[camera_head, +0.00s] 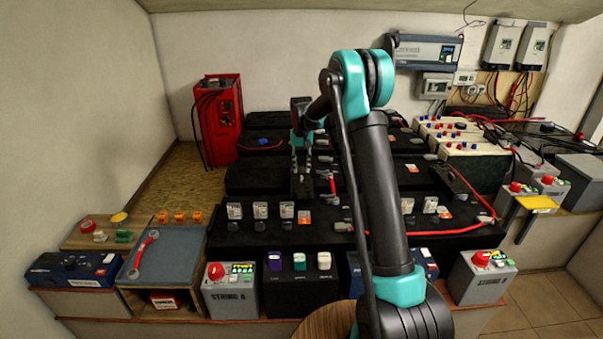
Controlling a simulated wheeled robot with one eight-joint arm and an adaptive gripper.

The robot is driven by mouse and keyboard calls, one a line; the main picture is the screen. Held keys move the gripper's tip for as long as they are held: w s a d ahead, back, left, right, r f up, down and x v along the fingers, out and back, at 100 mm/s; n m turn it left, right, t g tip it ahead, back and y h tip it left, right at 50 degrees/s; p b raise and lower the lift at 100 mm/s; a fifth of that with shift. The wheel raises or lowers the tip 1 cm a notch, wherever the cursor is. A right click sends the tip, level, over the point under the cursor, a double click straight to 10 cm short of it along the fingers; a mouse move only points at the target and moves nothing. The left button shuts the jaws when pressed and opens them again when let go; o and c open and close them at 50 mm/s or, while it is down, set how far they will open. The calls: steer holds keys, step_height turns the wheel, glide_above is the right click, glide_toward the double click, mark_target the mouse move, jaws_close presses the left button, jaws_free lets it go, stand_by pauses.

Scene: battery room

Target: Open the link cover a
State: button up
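My gripper (302,187) points down over the middle rows of the black battery bank (262,178), left of my raised arm. Its fingertips are small and dark against the black batteries, so I cannot tell whether they are open or touching anything. Long dark covers or tops run along the battery rows. No label lets me tell which piece is link cover a, and my arm hides part of the bank's right half. A short red cable (332,185) lies just right of the gripper.
White tags (261,210) stand along the front row. A red charger (217,120) stands at the back left. The STRING A box (231,297) with a red knob is in front. A blue-grey mat (165,255) holds a red-ended wrench (143,255). Pale batteries (478,151) are at right.

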step_height(320, 180, up, 9)
stand_by(0.3)
steer(key=shift+f, duration=0.1)
steer(key=s+d+t, duration=0.1)
steer(key=s+d, duration=0.4)
steer(key=s, duration=0.5)
steer(key=s+d+t, duration=0.1)
steer(key=s+d, duration=0.3)
steer(key=s, duration=0.5)
steer(key=s+d+f, duration=0.2)
steer(key=s+f, duration=0.1)
steer(key=s, duration=0.5)
steer(key=s+d+f+t, duration=0.1)
steer(key=s+f, duration=0.2)
steer(key=s, duration=0.5)
steer(key=s+d+f+t, duration=0.1)
steer(key=s+d+f, duration=0.1)
steer(key=s, duration=0.5)
steer(key=shift+s+d+f, duration=0.35)
steer(key=shift+s+f, duration=0.05)
steer(key=shift+f, duration=0.4)
